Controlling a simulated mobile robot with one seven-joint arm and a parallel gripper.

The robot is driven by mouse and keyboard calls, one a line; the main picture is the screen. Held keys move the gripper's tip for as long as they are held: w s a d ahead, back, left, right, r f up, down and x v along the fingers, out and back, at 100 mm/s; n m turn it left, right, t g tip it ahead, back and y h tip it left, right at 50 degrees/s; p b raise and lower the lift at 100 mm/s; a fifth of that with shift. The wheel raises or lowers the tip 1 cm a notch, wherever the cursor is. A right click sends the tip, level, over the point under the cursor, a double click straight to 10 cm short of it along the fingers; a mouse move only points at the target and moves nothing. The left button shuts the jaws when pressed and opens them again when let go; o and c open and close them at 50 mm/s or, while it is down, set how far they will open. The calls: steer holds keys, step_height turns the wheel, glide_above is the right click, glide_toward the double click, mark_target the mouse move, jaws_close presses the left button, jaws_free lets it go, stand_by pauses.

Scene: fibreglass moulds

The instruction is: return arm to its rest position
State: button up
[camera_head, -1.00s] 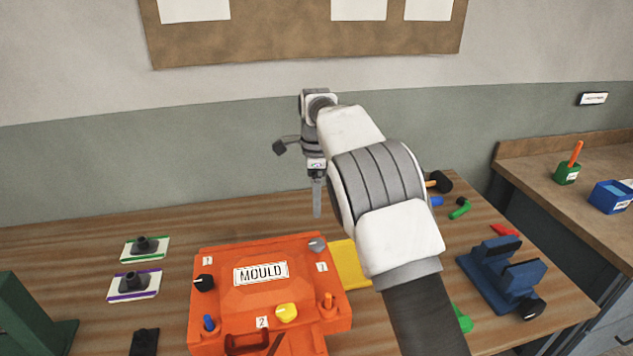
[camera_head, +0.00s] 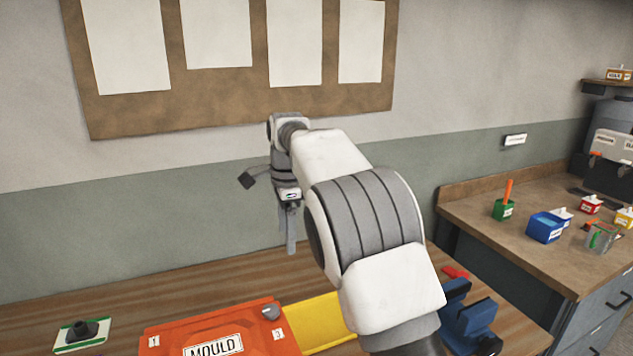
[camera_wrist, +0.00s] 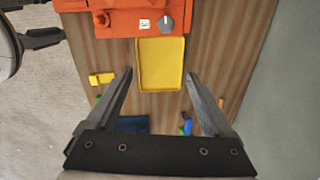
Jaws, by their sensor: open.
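My gripper (camera_head: 290,232) is raised above the back of the wooden bench in the head view, its fingers pointing down. In the wrist view my gripper (camera_wrist: 160,88) shows two grey fingers spread apart with nothing between them. Below them lie the bench top and a yellow tray (camera_wrist: 161,65). My arm is bent, its white and grey links reaching up from the lower right in the head view. The arm hides part of the bench and of a blue vise-like fixture.
The orange mould (camera_head: 225,330) lies on the bench (camera_head: 120,305) at the bottom. The blue fixture (camera_head: 468,318) stands right of my arm. A side counter (camera_head: 470,200) at right holds a green cup (camera_head: 503,209) and a blue box (camera_head: 545,227). The wall is close behind the gripper.

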steer(key=s+d+r+n+t, duration=0.1)
steer(key=s+d+r+n, duration=0.2)
steer(key=s+d+r, duration=0.35)
steer(key=s+d+r+n+t, duration=0.1)
steer(key=s+d+r+n, duration=0.3)
steer(key=s+d, duration=0.5)
steer(key=s+d+f+n+t, duration=0.1)
steer(key=s+d+f+n, duration=0.2)
steer(key=s, duration=0.6)
steer(key=s+d+f+n+t, duration=0.2)
steer(key=s+d+f+n, duration=0.2)
steer(key=s, duration=0.5)
steer(key=shift+d+f+h, duration=0.15)
steer(key=shift+d+h, duration=0.15)
steer(key=shift+d, duration=0.35)
steer(key=shift+s, duration=0.1)
